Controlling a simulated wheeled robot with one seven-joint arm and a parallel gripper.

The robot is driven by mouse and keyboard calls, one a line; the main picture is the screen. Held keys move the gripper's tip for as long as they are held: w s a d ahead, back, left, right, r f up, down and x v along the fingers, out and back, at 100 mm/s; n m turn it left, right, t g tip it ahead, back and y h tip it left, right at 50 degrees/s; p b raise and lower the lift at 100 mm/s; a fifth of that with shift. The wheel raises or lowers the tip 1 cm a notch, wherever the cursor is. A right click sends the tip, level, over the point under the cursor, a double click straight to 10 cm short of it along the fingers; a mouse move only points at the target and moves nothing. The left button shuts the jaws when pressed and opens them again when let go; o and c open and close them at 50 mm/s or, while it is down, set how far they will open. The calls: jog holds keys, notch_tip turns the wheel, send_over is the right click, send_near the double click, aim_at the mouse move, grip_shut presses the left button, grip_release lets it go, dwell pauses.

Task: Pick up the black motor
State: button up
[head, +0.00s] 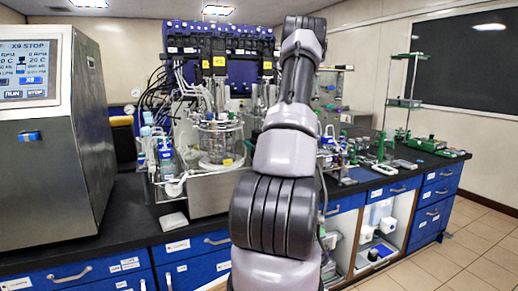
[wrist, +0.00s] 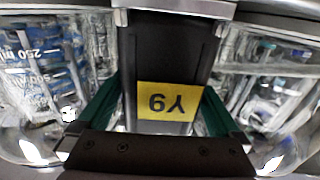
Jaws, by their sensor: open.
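In the wrist view a black motor (wrist: 168,50) fills the middle, a dark upright block with a yellow label that shows upside down in this view. My gripper (wrist: 160,100) is open, with one green-padded finger on each side of the labelled part. I cannot tell whether either finger touches it. In the head view my arm hides the gripper. Dark blocks with yellow labels (head: 219,62) show at the upper part of the bioreactor rig; I cannot tell which one the wrist view shows.
Clear glass vessels with volume marks (wrist: 35,75) flank the motor closely in the wrist view. In the head view, a glass vessel (head: 217,140), tubing and bottles (head: 166,155) crowd the black bench (head: 130,215). A grey control cabinet (head: 50,165) stands at left.

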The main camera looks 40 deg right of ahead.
jog(key=shift+w+d, duration=0.1)
jog(key=shift+w, duration=0.3)
grip_shut()
jog(key=shift+r, duration=0.1)
jog(key=shift+w+r, duration=0.1)
